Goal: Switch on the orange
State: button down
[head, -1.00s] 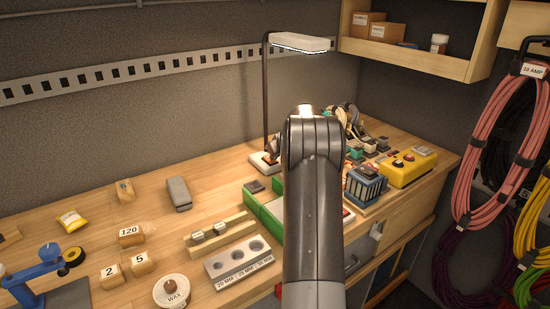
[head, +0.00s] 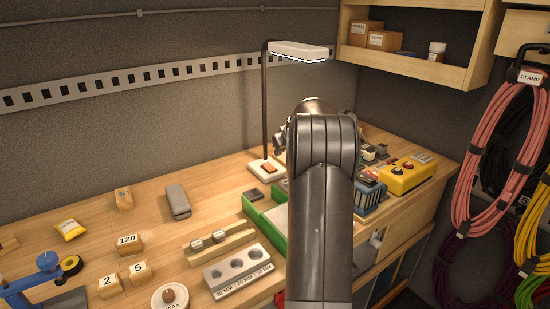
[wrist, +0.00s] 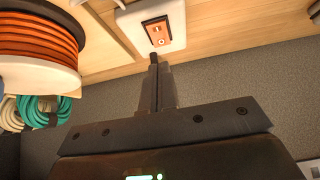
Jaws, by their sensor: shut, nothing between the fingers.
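An orange rocker switch (head: 268,169) sits on the white base (head: 256,174) of a desk lamp. The lamp has a thin dark post (head: 265,105) and a flat white head (head: 300,50). In the wrist view the orange switch (wrist: 157,33) is on the white base (wrist: 133,20), just beyond the fingertips. My gripper (wrist: 154,58) is shut and empty, with its tips close to the switch's edge; I cannot tell whether they touch. In the head view my arm hides the gripper.
An orange cord reel (wrist: 40,40) is beside the gripper in the wrist view. Green trays (head: 262,212), a grey drilled block (head: 238,271) and a yellow control box (head: 405,176) stand on the bench. Bare wood lies left of the lamp.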

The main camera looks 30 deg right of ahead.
jog(key=s+r, duration=0.4)
jog(key=s, duration=0.1)
jog(key=shift+s, duration=0.15)
jog(key=shift+a, duration=0.1)
dwell(0.3)
jog(key=s+a+r, duration=0.2)
jog(key=s+a, duration=0.2)
jog(key=a, duration=0.4)
jog(key=s+a+r+g, duration=0.1)
jog(key=s+a+r, duration=0.25)
jog(key=a, duration=0.45)
jog(key=s+a+r, duration=0.2)
jog(key=s+a, duration=0.2)
jog(key=a, duration=0.5)
jog(key=s+a+f, duration=0.3)
jog(key=s+a, duration=0.3)
jog(key=s, duration=0.5)
jog(key=s+a+f, duration=0.3)
jog(key=s+a, duration=0.4)
jog(key=s, duration=0.5)
jog(key=shift+a+g, duration=0.25)
jog(key=shift+g, duration=0.15)
